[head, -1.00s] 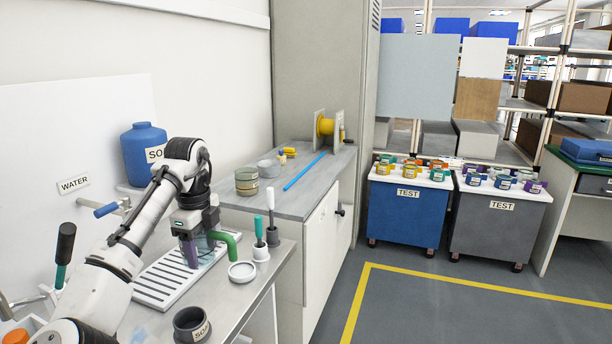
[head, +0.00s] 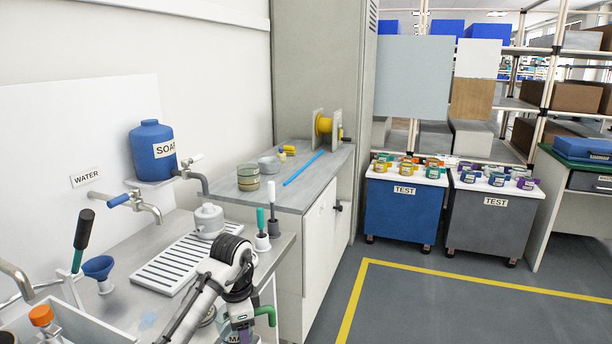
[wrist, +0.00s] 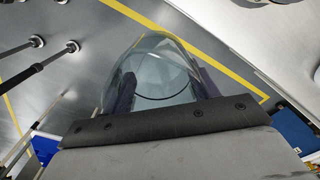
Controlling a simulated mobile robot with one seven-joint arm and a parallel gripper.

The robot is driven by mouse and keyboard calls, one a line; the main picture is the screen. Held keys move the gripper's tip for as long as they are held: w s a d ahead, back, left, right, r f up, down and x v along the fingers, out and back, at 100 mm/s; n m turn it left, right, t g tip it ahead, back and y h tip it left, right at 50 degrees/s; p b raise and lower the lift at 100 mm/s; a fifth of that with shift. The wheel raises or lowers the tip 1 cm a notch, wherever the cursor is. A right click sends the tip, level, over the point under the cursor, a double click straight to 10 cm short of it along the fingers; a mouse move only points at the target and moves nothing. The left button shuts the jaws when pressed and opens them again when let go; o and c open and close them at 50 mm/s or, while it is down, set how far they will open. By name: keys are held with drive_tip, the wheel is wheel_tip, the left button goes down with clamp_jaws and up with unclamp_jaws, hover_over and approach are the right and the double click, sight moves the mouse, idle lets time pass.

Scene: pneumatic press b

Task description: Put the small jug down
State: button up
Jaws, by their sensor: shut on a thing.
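My gripper (head: 238,316) is low at the bottom of the head view, near the front edge of the steel counter (head: 120,308). It is shut on the small jug, a clear vessel with a green handle (head: 266,312). In the wrist view the clear jug (wrist: 155,72) sits between the two dark purple fingers, with grey floor and a yellow line behind it. The arm hides much of the jug in the head view, and its base cannot be made out.
A white slatted drip tray (head: 170,268) lies on the counter, with a pale pot (head: 209,220) at its far end. Upright tools stand in holders (head: 262,243) to its right. A blue funnel (head: 99,268) and taps (head: 150,211) are at left. A labelled surface (head: 238,338) is partly hidden below my gripper.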

drive_tip(key=s+d+f+n, duration=0.2)
drive_tip(key=d+f+n, duration=0.2)
drive_tip(key=f, duration=0.7)
drive_tip(key=s+d+f+n, duration=0.3)
drive_tip(key=d+f+n, duration=0.2)
drive_tip(key=f, duration=0.6)
drive_tip(key=s+d+f+n, duration=0.3)
drive_tip(key=d+f, duration=0.3)
drive_tip(key=f, duration=0.5)
drive_tip(key=shift+s+f+n, duration=0.15)
drive_tip(key=shift+s+n, duration=0.1)
drive_tip(key=shift+n, duration=0.55)
drive_tip(key=shift+s+a+f, duration=0.1)
drive_tip(key=shift+a+f, duration=0.05)
drive_tip(key=shift+a, duration=0.1)
